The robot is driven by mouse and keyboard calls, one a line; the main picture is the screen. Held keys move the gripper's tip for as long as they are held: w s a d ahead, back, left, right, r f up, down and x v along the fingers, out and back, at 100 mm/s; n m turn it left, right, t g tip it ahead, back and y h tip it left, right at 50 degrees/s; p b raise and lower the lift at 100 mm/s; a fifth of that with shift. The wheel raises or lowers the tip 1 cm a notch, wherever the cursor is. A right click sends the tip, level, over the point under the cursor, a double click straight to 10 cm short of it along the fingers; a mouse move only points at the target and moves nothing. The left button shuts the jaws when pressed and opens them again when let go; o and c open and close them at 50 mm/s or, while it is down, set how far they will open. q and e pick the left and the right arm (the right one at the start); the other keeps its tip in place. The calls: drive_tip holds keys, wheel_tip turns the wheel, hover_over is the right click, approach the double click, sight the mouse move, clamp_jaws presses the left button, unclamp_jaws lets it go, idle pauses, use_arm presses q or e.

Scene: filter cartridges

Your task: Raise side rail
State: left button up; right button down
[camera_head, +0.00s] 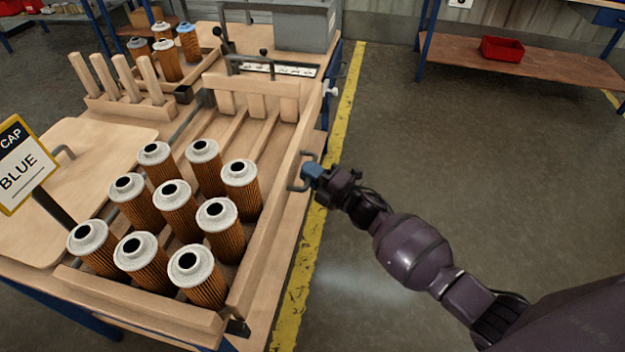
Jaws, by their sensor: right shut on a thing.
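The wooden side rail (283,200) runs along the right edge of the bench, beside the filter tray. A metal loop handle (292,184) sticks out from its outer face. My right gripper (313,173) reaches in from the right and is shut on this handle; its jaws partly cover it. Several pleated filter cartridges (178,215) with white caps stand upright inside the tray, left of the rail. My left gripper is not in view.
A sign reading CAP BLUE (22,170) stands at the left. Wooden posts (120,78) and more cartridges (167,60) are at the back left. A grey box (303,25) sits at the far end. The floor (450,150) right of the bench is clear.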

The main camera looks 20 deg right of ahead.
wheel_tip(320, 180, up, 2)
drive_tip(key=shift+r, duration=0.2)
drive_tip(key=shift+p, duration=0.3)
drive_tip(key=shift+f, duration=0.15)
drive_tip(key=c, duration=1.2)
unclamp_jaws()
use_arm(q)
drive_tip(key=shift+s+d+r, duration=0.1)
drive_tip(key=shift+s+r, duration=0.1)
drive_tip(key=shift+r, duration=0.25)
use_arm(e)
drive_tip(key=shift+o, duration=0.3)
drive_tip(key=shift+f, duration=0.1)
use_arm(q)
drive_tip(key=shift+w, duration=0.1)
use_arm(e)
drive_tip(key=shift+s+d, duration=0.1)
drive_tip(key=shift+s+d, duration=0.15)
drive_tip(key=shift+s, duration=0.1)
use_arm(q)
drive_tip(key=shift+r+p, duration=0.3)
use_arm(e)
drive_tip(key=v, duration=1)
